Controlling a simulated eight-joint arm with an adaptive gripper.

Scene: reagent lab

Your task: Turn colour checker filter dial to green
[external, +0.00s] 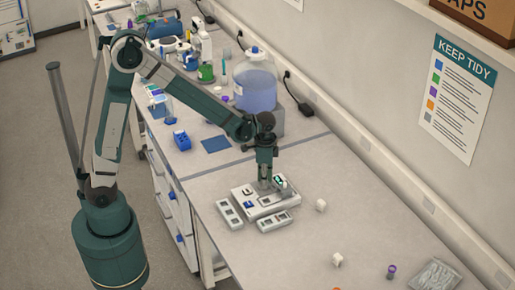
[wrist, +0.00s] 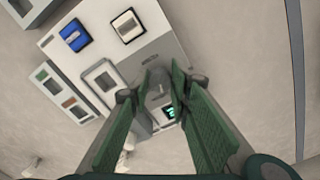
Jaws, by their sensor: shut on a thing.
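The colour checker (external: 244,191) is a pale box on the bench, with my gripper (external: 266,183) pointing down onto its top. In the wrist view its top panel (wrist: 97,52) carries a blue square, a pale square and a raised grey frame. The grey filter dial (wrist: 157,91) sits between the two green fingers of my gripper (wrist: 163,80), which are shut on it. The fingers hide much of the dial, so its colour setting cannot be read. A small dark display (wrist: 170,113) with a green mark shows beside the dial.
White cubes (external: 321,205) and a purple-capped vial (external: 391,271) stand to the right. A large blue-liquid bottle (external: 256,85) is behind.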

